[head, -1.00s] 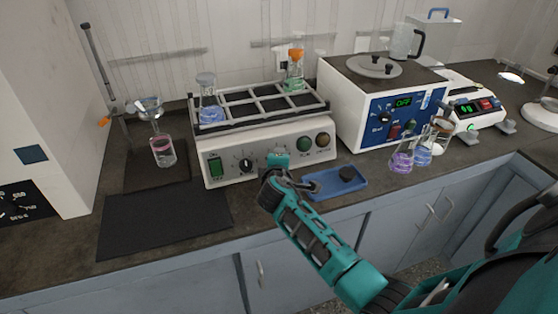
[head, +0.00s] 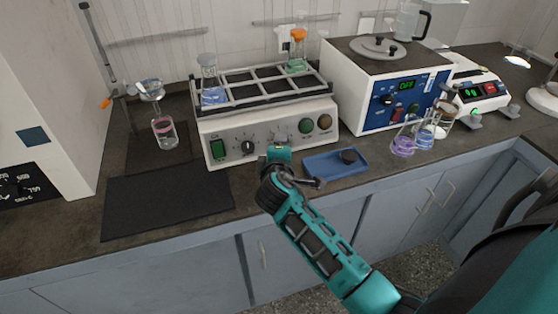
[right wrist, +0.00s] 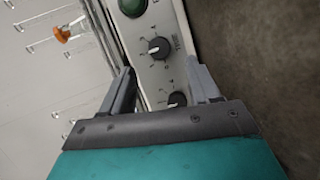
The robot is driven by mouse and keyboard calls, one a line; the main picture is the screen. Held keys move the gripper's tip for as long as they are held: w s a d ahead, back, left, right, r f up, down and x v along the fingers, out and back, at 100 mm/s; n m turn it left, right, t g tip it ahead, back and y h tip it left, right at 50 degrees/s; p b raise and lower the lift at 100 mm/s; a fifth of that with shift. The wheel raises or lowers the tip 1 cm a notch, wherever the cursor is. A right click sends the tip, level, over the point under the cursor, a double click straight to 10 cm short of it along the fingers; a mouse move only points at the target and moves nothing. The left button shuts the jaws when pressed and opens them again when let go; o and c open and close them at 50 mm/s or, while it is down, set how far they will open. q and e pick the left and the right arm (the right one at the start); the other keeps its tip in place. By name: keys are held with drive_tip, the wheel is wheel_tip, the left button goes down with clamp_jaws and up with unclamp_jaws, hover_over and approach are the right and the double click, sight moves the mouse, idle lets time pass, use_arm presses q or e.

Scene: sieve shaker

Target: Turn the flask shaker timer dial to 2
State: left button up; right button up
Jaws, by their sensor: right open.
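The flask shaker (head: 232,131) is a white box with a rack on top and a front control panel. A black dial with a white pointer (head: 247,146) sits right of its green switch (head: 218,148); a second dial is mostly hidden behind my right gripper (head: 279,152) in the head view. The right wrist view shows one dial (right wrist: 158,47) just beyond the open fingertips and the other dial (right wrist: 177,99) lower, between the fingers in the picture. The scale marks are too small to read surely. I cannot tell whether the fingers touch anything. My left gripper is out of view.
A blue tray (head: 323,169) with a black object lies right of my gripper. A black mat (head: 165,203) lies front left. Flasks stand in the shaker's rack. A white and blue bath (head: 352,99) and several flasks stand to the right.

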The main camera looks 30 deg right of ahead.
drive_tip(key=v, duration=0.6)
drive_tip(key=shift+s, duration=0.2)
drive_tip(key=shift+a, duration=0.1)
drive_tip(key=s+a+f+m+g+y, duration=0.2)
drive_tip(key=s+m+g+y, duration=0.1)
drive_tip(key=s, duration=0.5)
drive_tip(key=s+a+f+m+g+y, duration=0.2)
drive_tip(key=s+m+y, duration=0.1)
drive_tip(key=s, duration=0.4)
drive_tip(key=s+a+f+m+g+y, duration=0.2)
drive_tip(key=s+a+m+g, duration=0.1)
drive_tip(key=s, duration=0.5)
drive_tip(key=w+a+f+n+t+y, duration=0.1)
drive_tip(key=w+a+f+t+y, duration=0.1)
drive_tip(key=w+f+t, duration=0.5)
drive_tip(key=shift+w+a+f, duration=0.25)
drive_tip(key=shift+w+f, duration=0.1)
drive_tip(key=shift+f, duration=0.3)
